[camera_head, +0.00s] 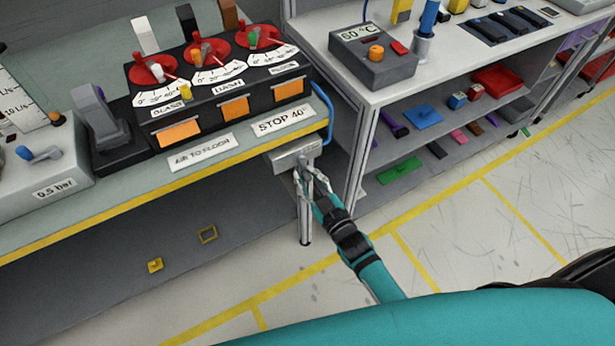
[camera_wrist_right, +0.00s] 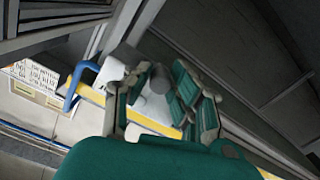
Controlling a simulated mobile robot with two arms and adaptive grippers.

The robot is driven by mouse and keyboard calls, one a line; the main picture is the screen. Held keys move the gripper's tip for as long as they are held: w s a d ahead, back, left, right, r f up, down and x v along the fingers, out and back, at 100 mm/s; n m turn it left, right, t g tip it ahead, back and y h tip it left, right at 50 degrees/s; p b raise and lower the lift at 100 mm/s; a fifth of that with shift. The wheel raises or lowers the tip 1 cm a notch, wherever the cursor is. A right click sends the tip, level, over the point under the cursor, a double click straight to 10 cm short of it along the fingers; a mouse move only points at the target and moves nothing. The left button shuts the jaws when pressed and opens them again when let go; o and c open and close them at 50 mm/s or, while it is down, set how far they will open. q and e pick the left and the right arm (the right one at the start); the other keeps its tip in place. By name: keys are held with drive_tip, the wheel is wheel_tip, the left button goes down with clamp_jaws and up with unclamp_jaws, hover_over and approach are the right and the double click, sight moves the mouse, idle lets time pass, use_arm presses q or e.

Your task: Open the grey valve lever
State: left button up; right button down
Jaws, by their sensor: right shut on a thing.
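A grey valve block (camera_head: 290,157) sits under the yellow front edge of the left bench, at its right corner. In the right wrist view the grey valve lever (camera_wrist_right: 152,96) shows as a rounded grey piece between the green-padded fingers. My right gripper (camera_wrist_right: 160,104) is shut on it. The lever's exact angle is hard to tell. My left gripper is not in view.
A blue curved pipe (camera_head: 325,108) is at the bench corner, close to the valve. The right-hand shelf unit (camera_head: 352,150) is close on the right. The floor in front is clear.

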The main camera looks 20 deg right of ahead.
drive_tip(key=c, duration=1.2)
unclamp_jaws()
drive_tip(key=v, duration=1.2)
drive_tip(key=shift+f, duration=0.1)
drive_tip(key=s+d+f+m+g+h, duration=0.1)
drive_tip(key=s+f+g, duration=0.35)
drive_tip(key=f, duration=0.85)
drive_tip(key=s+d+f+m+g+h, duration=0.1)
drive_tip(key=s+d+f+g, duration=0.3)
drive_tip(key=f, duration=0.9)
drive_tip(key=s+f+g, duration=0.2)
drive_tip(key=s+f, duration=0.3)
drive_tip(key=s, duration=0.3)
drive_tip(key=s+d+f+m+g+h, duration=0.1)
drive_tip(key=s+f+g, duration=0.2)
drive_tip(key=s, duration=0.5)
drive_tip(key=s+d+f+m+g+h, duration=0.1)
drive_tip(key=s+f+g, duration=0.2)
drive_tip(key=s+f, duration=0.3)
drive_tip(key=shift+s+d+f, duration=0.1)
drive_tip(key=shift+s+f, duration=0.05)
drive_tip(key=shift+s, duration=0.3)
drive_tip(key=shift+s+d+f, duration=0.1)
drive_tip(key=shift+s+f, duration=0.05)
drive_tip(key=shift+s, duration=0.35)
